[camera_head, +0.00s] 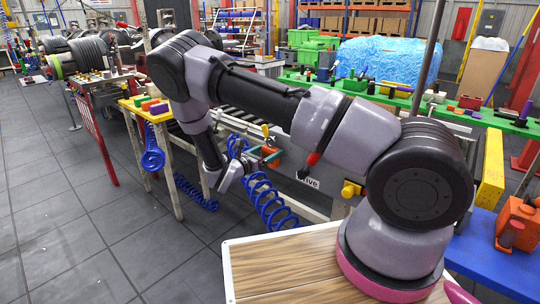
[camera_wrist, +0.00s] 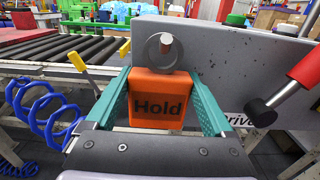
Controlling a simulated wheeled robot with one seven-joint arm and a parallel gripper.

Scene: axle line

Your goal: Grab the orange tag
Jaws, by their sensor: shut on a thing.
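The orange tag (camera_wrist: 155,88), marked "Hold", is upright in the middle of the wrist view. A grey ring with a pale peg end in it shows at its top; I cannot tell whether the tag still hangs on the peg. My gripper (camera_wrist: 160,100) has its two teal fingers on the left and right sides of the tag, shut on it. In the head view my gripper (camera_head: 268,156) is in front of the grey panel, and only a little of the tag shows there.
A grey panel (camera_wrist: 235,75) with partly hidden lettering stands behind the tag. A red-handled black lever (camera_wrist: 290,88) sticks out to the right. A blue coiled hose (camera_wrist: 38,120) hangs at left, near a yellow-handled lever (camera_wrist: 78,62). Rollers (camera_wrist: 45,55) run behind.

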